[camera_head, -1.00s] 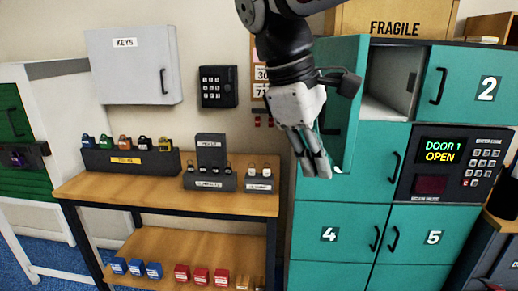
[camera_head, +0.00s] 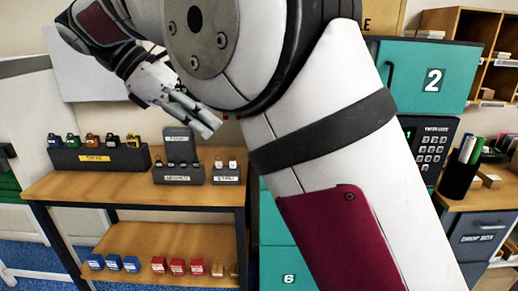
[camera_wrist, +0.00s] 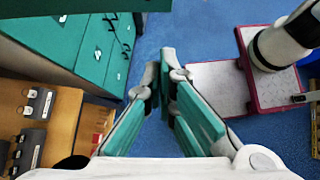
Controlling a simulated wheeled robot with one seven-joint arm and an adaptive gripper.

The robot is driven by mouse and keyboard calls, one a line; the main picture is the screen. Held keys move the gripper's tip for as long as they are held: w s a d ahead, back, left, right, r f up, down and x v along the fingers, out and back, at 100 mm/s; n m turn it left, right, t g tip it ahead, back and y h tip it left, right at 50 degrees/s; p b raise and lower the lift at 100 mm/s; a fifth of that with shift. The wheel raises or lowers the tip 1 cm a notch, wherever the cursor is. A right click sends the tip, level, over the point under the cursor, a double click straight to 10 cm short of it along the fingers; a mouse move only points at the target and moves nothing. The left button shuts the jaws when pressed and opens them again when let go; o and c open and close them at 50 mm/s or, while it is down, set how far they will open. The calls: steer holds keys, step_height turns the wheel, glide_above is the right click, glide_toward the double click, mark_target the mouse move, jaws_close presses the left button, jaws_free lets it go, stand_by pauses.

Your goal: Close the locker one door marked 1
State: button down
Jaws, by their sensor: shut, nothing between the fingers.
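The teal locker bank stands behind my arm in the head view, with door 2 (camera_head: 432,78) showing at upper right. The door marked 1 is hidden behind my arm there, so I cannot tell how far it stands open. My gripper (camera_head: 207,122) is shut and empty, in front of the wall left of the lockers. In the wrist view my gripper's fingers (camera_wrist: 160,78) point over the blue floor, apart from the teal locker fronts (camera_wrist: 85,45) at upper left. No door marked 1 can be made out there.
A wooden bench (camera_head: 130,187) with padlock racks stands left of the lockers. The keypad panel (camera_head: 432,145) is partly covered by my arm. A drop box cabinet (camera_head: 483,235) stands at right. Open blue floor (camera_wrist: 190,40) lies ahead of my fingers.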

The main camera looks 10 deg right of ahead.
steer(key=d+r+p+x, duration=0.2)
steer(key=x, duration=1)
steer(key=shift+s+d+f+p, duration=0.2)
steer(key=shift+s+f+p, duration=0.05)
steer(key=shift+f+p, duration=0.05)
steer(key=shift+d, duration=0.1)
